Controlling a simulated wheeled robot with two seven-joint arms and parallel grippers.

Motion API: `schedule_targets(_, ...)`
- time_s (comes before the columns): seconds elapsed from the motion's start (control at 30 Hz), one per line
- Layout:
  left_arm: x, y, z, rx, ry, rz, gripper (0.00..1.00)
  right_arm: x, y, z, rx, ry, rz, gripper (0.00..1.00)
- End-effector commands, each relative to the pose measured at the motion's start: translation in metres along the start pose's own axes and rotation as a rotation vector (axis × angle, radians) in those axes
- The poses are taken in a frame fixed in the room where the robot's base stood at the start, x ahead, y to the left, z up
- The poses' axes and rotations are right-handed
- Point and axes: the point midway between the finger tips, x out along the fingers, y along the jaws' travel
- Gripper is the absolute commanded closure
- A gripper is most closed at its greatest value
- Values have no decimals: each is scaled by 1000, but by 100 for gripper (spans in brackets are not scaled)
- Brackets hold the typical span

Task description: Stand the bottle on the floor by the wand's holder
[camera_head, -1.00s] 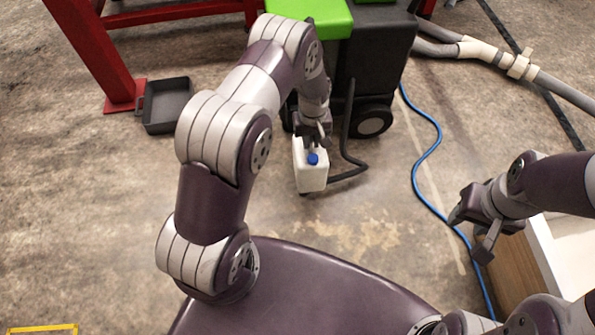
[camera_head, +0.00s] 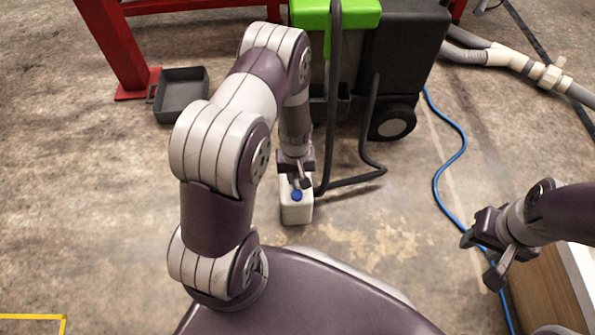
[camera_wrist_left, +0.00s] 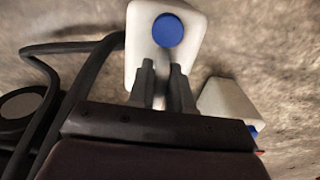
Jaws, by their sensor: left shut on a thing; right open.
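The white bottle (camera_head: 297,211) with a blue cap is upright in the head view, in front of the green and black machine. My left gripper (camera_head: 297,181) is shut on its top, and the fingers also meet it in the left wrist view (camera_wrist_left: 140,42). I cannot tell whether its base touches the floor. A dark pocket (camera_head: 343,106) on the machine's side, beside an upright black tube (camera_head: 335,45), may be the wand's holder; I cannot be sure. My right gripper (camera_head: 480,260) is open and empty at the right.
A second white object (camera_wrist_left: 222,100) with a blue part lies partly behind my gripper in the left wrist view. A black hose (camera_head: 360,180) runs close right of the bottle. A blue cable (camera_head: 447,170), dark tray (camera_head: 181,97) and wooden box (camera_head: 545,290) stand around. Floor toward me is clear.

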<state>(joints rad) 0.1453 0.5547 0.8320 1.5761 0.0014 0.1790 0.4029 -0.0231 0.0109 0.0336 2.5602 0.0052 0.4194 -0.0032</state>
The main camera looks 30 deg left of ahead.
Motion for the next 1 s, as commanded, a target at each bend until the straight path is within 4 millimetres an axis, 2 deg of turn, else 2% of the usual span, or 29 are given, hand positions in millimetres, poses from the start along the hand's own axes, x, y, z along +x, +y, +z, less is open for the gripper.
schedule_targets(0.33,2,1,-1,0,3,1,100,1,0,0,0,1,0,57)
schedule_targets(0.37,3,0,0,0,0,0,74,1,0,0,0,1,0,57)
schedule_targets(0.4,3,0,0,0,0,0,61,1,0,0,0,1,0,57)
schedule_targets(0.43,3,0,0,0,0,0,55,1,0,0,0,1,0,57)
schedule_targets(0.73,-1,0,-1,0,1,1,55,-1,0,0,0,1,0,57)
schedule_targets(0.87,-29,0,-1,0,2,1,55,-23,0,-3,0,1,0,57)
schedule_targets(1.0,-70,0,-1,0,1,1,55,-53,0,-6,0,1,0,57)
